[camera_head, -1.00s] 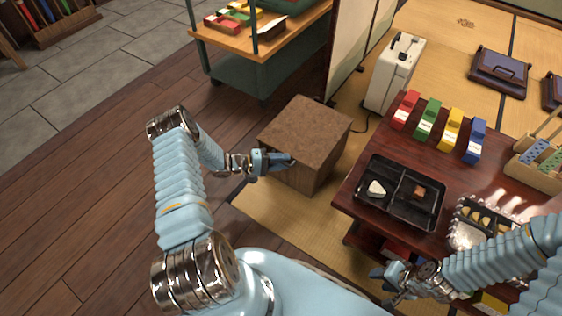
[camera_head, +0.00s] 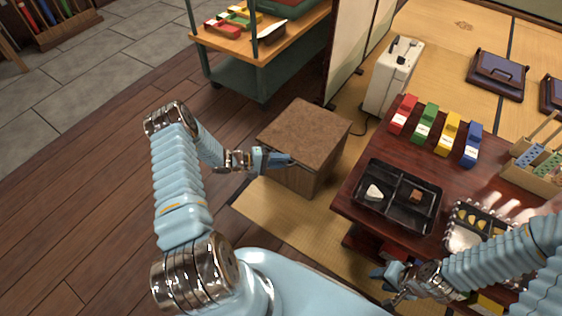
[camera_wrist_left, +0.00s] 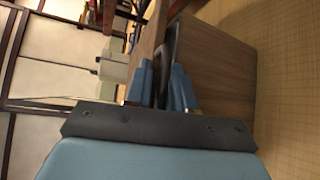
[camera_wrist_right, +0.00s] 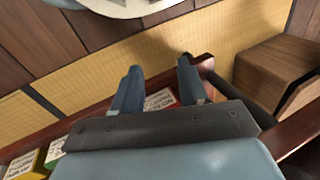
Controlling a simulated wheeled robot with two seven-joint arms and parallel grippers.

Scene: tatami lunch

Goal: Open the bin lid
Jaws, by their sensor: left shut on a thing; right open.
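The bin (camera_head: 307,130) is a brown wooden box with a flat lid, standing on the tatami edge left of the low table. My left gripper (camera_head: 287,161) is at the near edge of the lid and shut on it. In the left wrist view, the fingers (camera_wrist_left: 163,90) close around a dark strip at the lid's edge, beside the bin's wooden side (camera_wrist_left: 220,75). I cannot tell whether the lid is raised. My right gripper (camera_head: 393,280) is open and empty by the table's near side. Its fingers show in the right wrist view (camera_wrist_right: 160,85).
The dark red low table (camera_head: 365,220) right of the bin carries a black divided tray (camera_head: 402,197) and several coloured boxes. A white case (camera_head: 390,75) stands behind the bin. A green cart (camera_head: 245,75) is further back. The wooden floor to the left is clear.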

